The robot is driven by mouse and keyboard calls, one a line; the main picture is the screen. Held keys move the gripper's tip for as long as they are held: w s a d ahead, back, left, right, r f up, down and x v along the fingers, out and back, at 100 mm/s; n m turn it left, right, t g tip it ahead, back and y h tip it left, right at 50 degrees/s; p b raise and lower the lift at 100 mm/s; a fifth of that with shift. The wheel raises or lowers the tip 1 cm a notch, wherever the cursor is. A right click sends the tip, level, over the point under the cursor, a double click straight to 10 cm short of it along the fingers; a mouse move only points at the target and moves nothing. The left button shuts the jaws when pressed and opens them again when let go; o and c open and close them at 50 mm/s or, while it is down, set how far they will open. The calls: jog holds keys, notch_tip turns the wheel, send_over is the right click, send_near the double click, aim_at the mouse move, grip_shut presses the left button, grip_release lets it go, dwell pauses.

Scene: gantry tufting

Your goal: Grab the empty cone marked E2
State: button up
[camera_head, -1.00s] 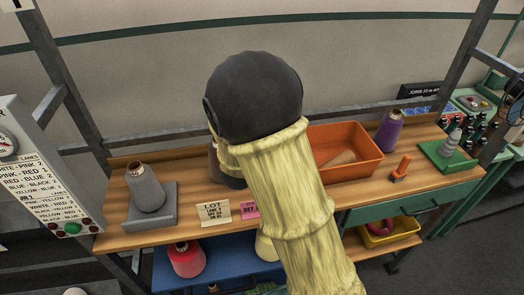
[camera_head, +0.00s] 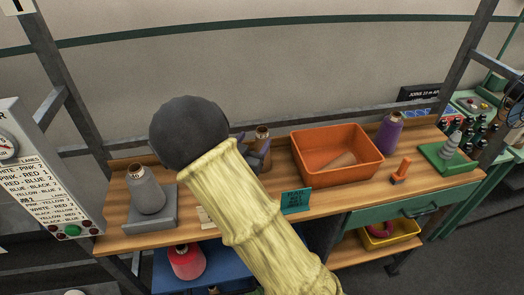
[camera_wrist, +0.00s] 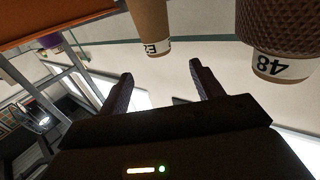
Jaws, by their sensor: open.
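In the wrist view, which is upside down, a plain tan cone (camera_wrist: 150,22) stands just beyond my fingertips, roughly in line with the gap between them. Its label starts with E; the second character is hard to read. My gripper (camera_wrist: 162,74) is open with nothing between its two dark fingers. In the head view, the brown top of a cone (camera_head: 262,132) shows beside my dark fingers (camera_head: 256,153), behind my yellow-sleeved arm. Its lower part is hidden there, and I cannot tell whether it is the same cone.
A textured brown cone marked 48 (camera_wrist: 278,35) stands to the right in the wrist view. On the bench, an orange bin (camera_head: 314,168) holds a lying tan cone (camera_head: 344,160). A grey cone (camera_head: 146,188) stands left; a purple cone (camera_head: 390,132) and orange tool (camera_head: 401,169) are right.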

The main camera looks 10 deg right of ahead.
aim_at(260, 144)
notch_tip(260, 144, down, 4)
jog(key=shift+f+p, duration=0.15)
jog(key=shift+p, duration=0.3)
jog(key=shift+w+d+f, duration=0.1)
jog(key=shift+w+f, duration=0.05)
jog(key=shift+f, duration=0.1)
jog(key=shift+w+d+r+p, duration=0.1)
jog(key=shift+w+d+p, duration=0.25)
jog(key=shift+w+p, duration=0.2)
jog(key=shift+w+d, duration=0.25)
jog(key=shift+w, duration=0.1)
jog(key=p+x, duration=0.2)
jog(key=x, duration=0.2)
jog(key=shift+w+d, duration=0.3)
jog(key=shift+w, duration=0.15)
